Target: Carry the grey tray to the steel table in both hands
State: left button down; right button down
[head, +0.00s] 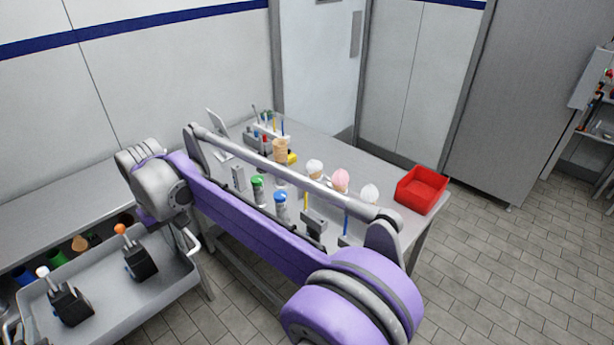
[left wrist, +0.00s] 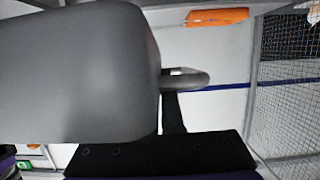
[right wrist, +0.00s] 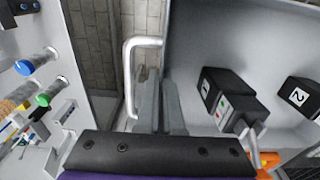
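The grey tray (head: 165,287) is at the lower left of the head view, looking roughly level. It holds two black boxes (head: 140,262) (head: 70,304) with ball-topped sticks, one ball orange and one white. My right gripper (right wrist: 161,100) has its fingers close together at the tray's right handle (right wrist: 130,80); the handle's near end is hidden. In the left wrist view a grey loop (left wrist: 188,78) shows beside a large grey shape; my left gripper's fingers are not clear there. A grey-topped table (head: 330,153) stands beyond my right arm; a grey counter (head: 60,215) is at left.
Cones, coloured-capped tubes and small holders crowd the grey-topped table. A red bin (head: 421,190) sits at its right end. Cups and cones (head: 80,243) stand under the left counter. A tall grey cabinet (head: 520,100) stands at the back. Tiled floor (head: 500,280) is open at right.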

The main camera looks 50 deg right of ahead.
aim_at(354, 175)
jog(key=k+l, duration=0.5)
jog(key=l, duration=0.2)
jog(key=k+l, duration=0.2)
jog(key=l, duration=0.15)
jog(key=k+l, duration=0.15)
jog(key=l, duration=1.9)
jog(key=i+l, duration=0.1)
jog(key=l, duration=0.3)
jog(key=i+l, duration=0.1)
jog(key=l, duration=0.65)
jog(key=i+u, duration=0.05)
